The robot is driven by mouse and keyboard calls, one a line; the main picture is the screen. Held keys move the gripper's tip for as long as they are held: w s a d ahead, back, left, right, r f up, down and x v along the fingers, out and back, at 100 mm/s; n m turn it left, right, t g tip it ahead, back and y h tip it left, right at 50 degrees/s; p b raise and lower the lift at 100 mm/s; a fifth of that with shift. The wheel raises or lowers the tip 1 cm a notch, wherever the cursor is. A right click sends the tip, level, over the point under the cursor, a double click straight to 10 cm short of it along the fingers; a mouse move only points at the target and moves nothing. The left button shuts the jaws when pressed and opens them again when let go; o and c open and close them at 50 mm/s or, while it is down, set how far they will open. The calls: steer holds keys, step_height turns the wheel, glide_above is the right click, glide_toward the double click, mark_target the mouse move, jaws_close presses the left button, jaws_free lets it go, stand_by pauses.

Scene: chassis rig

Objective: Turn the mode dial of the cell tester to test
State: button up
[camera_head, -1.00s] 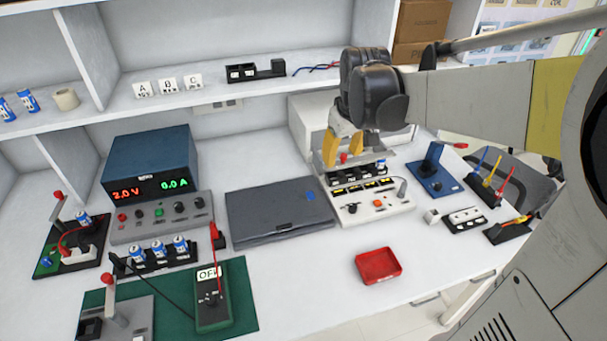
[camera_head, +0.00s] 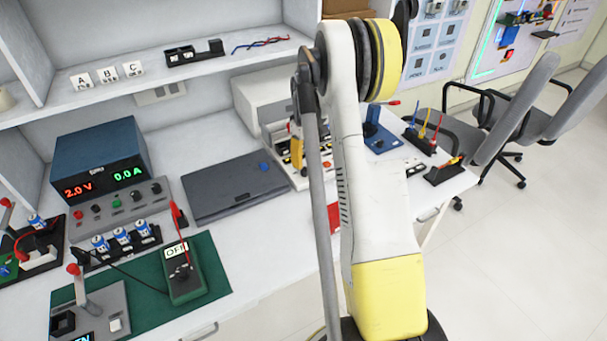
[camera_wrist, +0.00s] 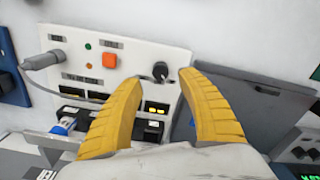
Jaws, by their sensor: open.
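The cell tester (camera_wrist: 75,50) is a white unit with an orange button (camera_wrist: 109,60), a green light and a bay of cell slots. Its black mode dial (camera_wrist: 160,71) has a pale pointer mark. In the wrist view my gripper (camera_wrist: 150,57) is open, its yellow fingers reaching over the panel. The dial lies between the fingertips, closer to the one on the right; contact cannot be told. The dial's setting labels are too small to read. In the head view my arm hides much of the tester (camera_head: 300,183).
A power supply (camera_head: 100,165) and a green multimeter (camera_head: 186,283) stand further left. Blue and dark holders (camera_head: 380,140) are at the right. A red tray (camera_head: 333,218) shows partly behind my arm.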

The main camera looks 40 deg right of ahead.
mark_target(305, 169)
step_height(305, 169, down, 5)
steer(key=shift+f+b, duration=0.15)
steer(key=shift+b, duration=0.65)
jaws_close()
